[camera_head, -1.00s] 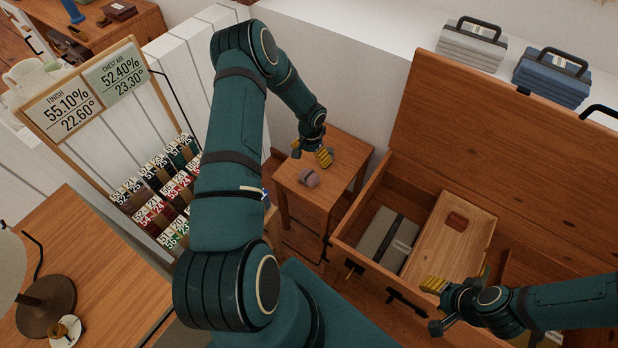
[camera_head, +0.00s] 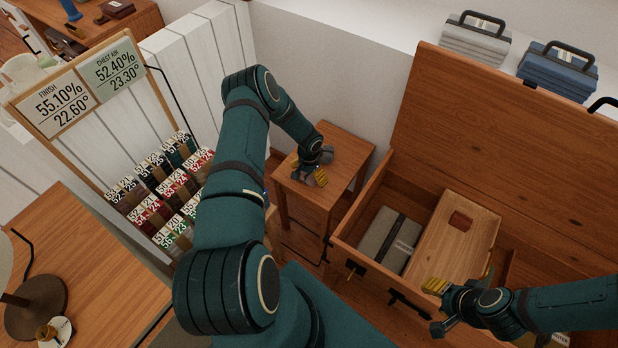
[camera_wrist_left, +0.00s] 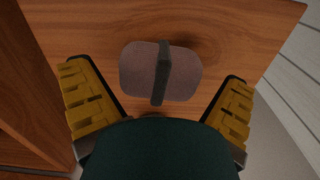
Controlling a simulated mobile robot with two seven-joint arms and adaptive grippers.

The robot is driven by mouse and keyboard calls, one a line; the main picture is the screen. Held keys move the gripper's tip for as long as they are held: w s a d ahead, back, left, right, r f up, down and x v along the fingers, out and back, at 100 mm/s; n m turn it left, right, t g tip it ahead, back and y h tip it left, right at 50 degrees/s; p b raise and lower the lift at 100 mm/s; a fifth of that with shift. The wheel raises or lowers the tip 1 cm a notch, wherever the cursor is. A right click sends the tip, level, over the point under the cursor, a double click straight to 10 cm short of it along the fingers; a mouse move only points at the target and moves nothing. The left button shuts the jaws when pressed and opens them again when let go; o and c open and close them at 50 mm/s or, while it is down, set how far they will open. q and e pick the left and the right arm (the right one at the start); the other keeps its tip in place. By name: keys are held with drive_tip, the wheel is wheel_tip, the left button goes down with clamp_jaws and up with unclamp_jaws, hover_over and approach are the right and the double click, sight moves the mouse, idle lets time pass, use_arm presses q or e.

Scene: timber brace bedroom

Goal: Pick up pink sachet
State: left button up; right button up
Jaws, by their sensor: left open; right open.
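The pink sachet (camera_wrist_left: 135,75), a dull greyish-pink pad with a dark band across it, lies on a small wooden side table (camera_head: 347,155). My left gripper (camera_head: 315,174) is open just above the table and largely hides the sachet in the head view. In the left wrist view the sachet lies ahead of the two spread yellow-padded fingers, roughly centred and slightly left, with nothing gripped. My right gripper (camera_head: 437,307) is open and empty at the front of the open wooden chest.
The chest holds a grey banded parcel (camera_head: 374,235) and a wooden tray (camera_head: 450,255) with a reddish-brown item (camera_head: 459,221). A display rack (camera_head: 120,205) with numbered samples and a lamp desk (camera_head: 95,265) stand at left. A white wall rises behind the side table.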

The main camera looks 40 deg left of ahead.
use_arm(q)
drive_tip(key=shift+f, duration=0.6)
drive_tip(key=shift+r, duration=0.1)
drive_tip(key=c, duration=1)
